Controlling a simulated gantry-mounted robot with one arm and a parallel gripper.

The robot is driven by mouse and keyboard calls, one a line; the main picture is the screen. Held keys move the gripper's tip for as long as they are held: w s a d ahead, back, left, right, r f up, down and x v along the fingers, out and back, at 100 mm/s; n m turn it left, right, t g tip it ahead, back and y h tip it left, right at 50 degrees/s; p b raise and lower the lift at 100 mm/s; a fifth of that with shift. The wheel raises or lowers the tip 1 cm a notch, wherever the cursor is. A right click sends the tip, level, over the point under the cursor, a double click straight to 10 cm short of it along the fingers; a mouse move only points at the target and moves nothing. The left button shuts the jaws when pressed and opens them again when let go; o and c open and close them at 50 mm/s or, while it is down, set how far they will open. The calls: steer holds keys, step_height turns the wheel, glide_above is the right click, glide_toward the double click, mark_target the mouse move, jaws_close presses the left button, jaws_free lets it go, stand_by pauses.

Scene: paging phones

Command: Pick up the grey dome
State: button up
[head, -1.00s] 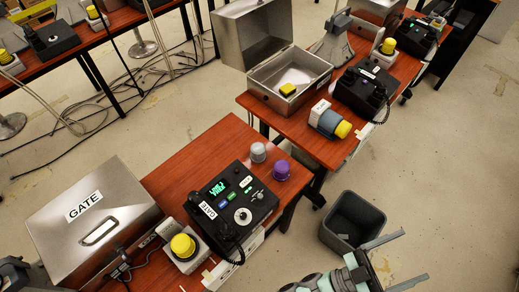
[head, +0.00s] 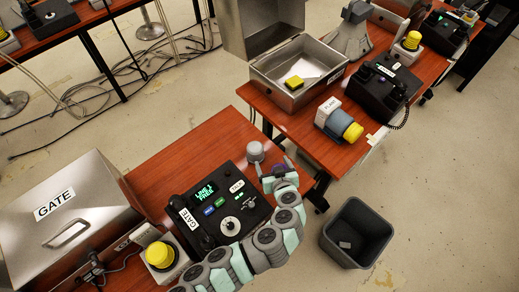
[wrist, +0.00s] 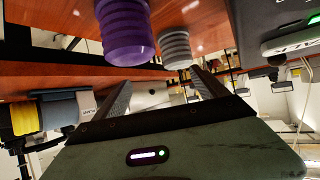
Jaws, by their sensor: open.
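The grey dome (head: 255,151) stands on the wooden table at the far edge of the black GATE phone (head: 223,208). In the wrist view the grey dome (wrist: 175,48) is ribbed and lies ahead of the fingers, right of the purple dome (wrist: 126,36). My gripper (head: 270,174) is over the right part of the table, close to the domes, and hides most of the purple one in the head view. In the wrist view my gripper (wrist: 160,77) is open, with nothing between its fingers. The grey dome appears beyond the gap, nearer the right finger.
A steel GATE box (head: 68,218) and a yellow button (head: 160,255) stand on the table's left side. A second table holds an open steel case (head: 297,72), a yellow-capped blue-grey cylinder (head: 338,121) and a black phone (head: 381,85). A dark bin (head: 357,232) stands on the floor.

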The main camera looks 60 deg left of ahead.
mark_target(256, 150)
steer(key=shift+n+g+y, duration=0.3)
steer(key=shift+n+g, duration=0.3)
steer(key=shift+g, duration=0.2)
steer(key=shift+s+a+r+b+x, duration=0.15)
steer(key=shift+s+x, duration=0.25)
steer(key=shift+x, duration=1.65)
steer(key=shift+s+a+r+b+x, duration=0.15)
steer(key=shift+s+x, duration=0.25)
steer(key=shift+x, duration=1.65)
steer(key=shift+s+a+r+b+x, duration=0.15)
steer(key=shift+s+x, duration=0.25)
steer(key=shift+x, duration=1.65)
steer(key=shift+d, duration=0.1)
steer(key=shift+c, duration=0.2)
steer(key=c, duration=1.5)
steer(key=shift+o, duration=0.2)
steer(key=shift+r, duration=0.15)
